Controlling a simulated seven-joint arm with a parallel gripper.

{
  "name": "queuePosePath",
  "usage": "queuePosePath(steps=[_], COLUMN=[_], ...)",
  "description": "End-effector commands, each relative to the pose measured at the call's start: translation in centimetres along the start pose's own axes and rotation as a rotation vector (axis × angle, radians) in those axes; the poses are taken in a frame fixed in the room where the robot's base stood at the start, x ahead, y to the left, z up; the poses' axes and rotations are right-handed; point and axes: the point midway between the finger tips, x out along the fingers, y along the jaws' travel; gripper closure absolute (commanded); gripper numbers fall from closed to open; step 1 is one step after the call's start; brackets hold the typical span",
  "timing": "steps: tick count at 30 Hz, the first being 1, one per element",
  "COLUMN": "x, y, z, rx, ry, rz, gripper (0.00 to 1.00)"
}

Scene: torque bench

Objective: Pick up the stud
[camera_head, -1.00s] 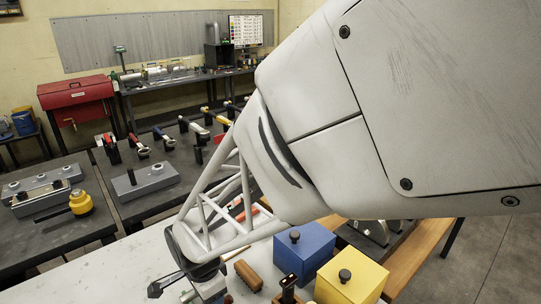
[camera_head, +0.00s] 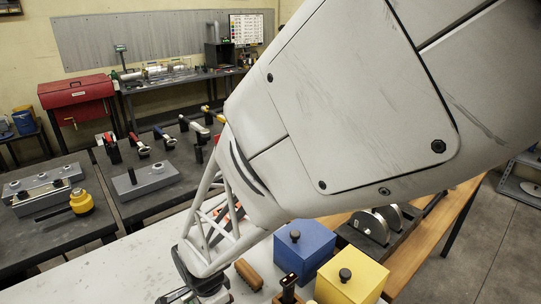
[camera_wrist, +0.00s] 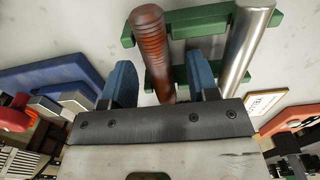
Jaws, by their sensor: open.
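In the wrist view, a reddish-brown threaded rod (camera_wrist: 148,38), which looks like the stud, lies across a green rack (camera_wrist: 195,24). A smooth silver rod (camera_wrist: 246,45) lies beside it to the right on the same rack. My gripper (camera_wrist: 160,66) is open, with one blue finger to each side of the threaded rod in the picture. Gaps show between the rod and both fingers. The rod's lower end is hidden behind the gripper body. In the head view, my gripper is low at the bottom edge, and its fingers and the rods are not clearly visible.
A blue box (camera_head: 303,250) and a yellow box (camera_head: 351,279) with black knobs stand right of my gripper. A brown ribbed block (camera_head: 248,273) lies close beside it. The pale tabletop (camera_head: 110,268) to the left is clear.

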Motion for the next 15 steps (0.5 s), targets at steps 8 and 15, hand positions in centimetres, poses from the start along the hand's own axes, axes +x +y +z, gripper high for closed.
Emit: queuePosePath(steps=[8, 15], x=[-0.01, -0.01], y=[0.0, 0.0], z=[0.0, 0.0], rx=[0.0, 0.0], ry=[0.0, 0.0], rz=[0.0, 0.0], gripper=[0.55, 0.92])
